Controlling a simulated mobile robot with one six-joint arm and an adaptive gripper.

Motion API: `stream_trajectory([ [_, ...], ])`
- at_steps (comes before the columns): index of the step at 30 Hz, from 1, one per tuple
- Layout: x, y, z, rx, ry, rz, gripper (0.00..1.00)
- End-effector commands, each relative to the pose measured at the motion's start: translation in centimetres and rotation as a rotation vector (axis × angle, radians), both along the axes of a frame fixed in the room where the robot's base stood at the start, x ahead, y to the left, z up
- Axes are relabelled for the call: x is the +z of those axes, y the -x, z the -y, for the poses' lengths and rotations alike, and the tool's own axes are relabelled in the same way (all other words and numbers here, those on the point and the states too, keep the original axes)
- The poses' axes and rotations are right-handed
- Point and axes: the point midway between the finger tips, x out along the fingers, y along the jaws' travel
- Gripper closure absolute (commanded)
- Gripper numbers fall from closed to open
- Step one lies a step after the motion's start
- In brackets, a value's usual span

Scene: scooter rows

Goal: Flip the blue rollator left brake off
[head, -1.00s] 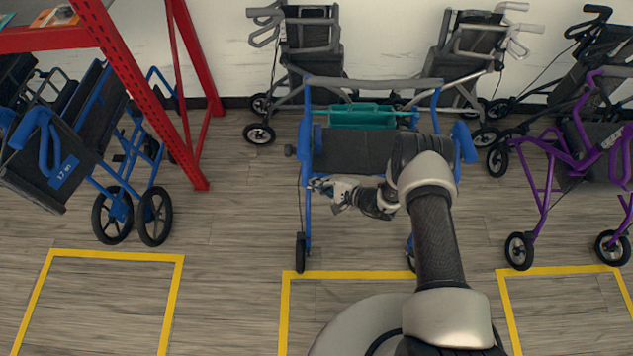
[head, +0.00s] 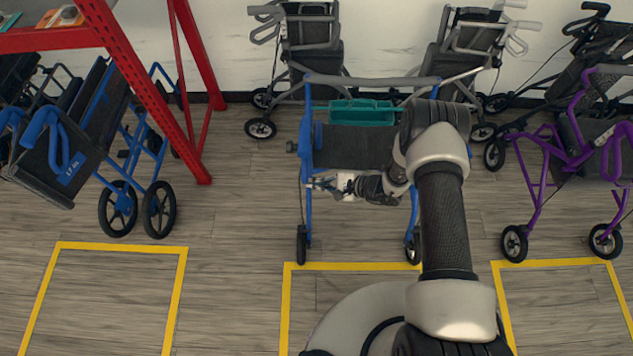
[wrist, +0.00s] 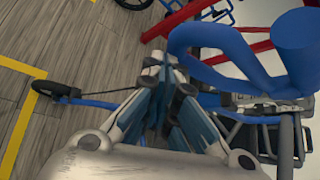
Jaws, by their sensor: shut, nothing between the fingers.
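The blue rollator (head: 309,215) stands upright in the middle of the head view, with a dark seat (head: 350,147) and a teal tray (head: 362,113). My gripper (head: 312,184) is shut and empty, pointing left close to the rollator's left front post. In the wrist view, the shut fingers (wrist: 158,70) are beside a curved blue brake lever loop (wrist: 225,78), which hangs near a thick blue handle grip (wrist: 302,45). I cannot tell whether the fingers touch the loop. In the head view, the brake lever is too small to read its position.
A red shelf frame (head: 150,88) and a folded blue wheelchair (head: 95,135) stand to the left. A purple rollator (head: 545,165) stands to the right. Grey rollators (head: 312,60) line the back wall. Yellow floor outlines (head: 120,246) mark open floor in front.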

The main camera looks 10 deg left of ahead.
Motion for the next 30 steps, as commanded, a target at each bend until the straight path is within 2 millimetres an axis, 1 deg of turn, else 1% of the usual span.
stream_trajectory([
  [1,-0.8,-0.3,0.2,-0.001,0.0,0.001,1.0],
  [8,-3.6,-1.6,1.6,-0.002,0.001,0.001,1.0],
  [9,-3.1,-1.7,2.3,-0.003,0.001,0.001,1.0],
  [10,-2.1,-1.6,3.0,-0.006,0.001,-0.001,1.0],
  [12,-0.8,-1.5,4.5,-0.006,0.001,0.0,1.0],
  [18,1.3,-1.0,7.9,-0.003,0.002,0.0,1.0],
  [21,1.9,-0.8,9.0,-0.001,0.002,0.0,1.0],
  [24,2.3,-0.8,9.7,-0.001,0.002,0.001,1.0],
  [30,2.4,-0.6,10.0,0.001,0.001,0.0,1.0],
])
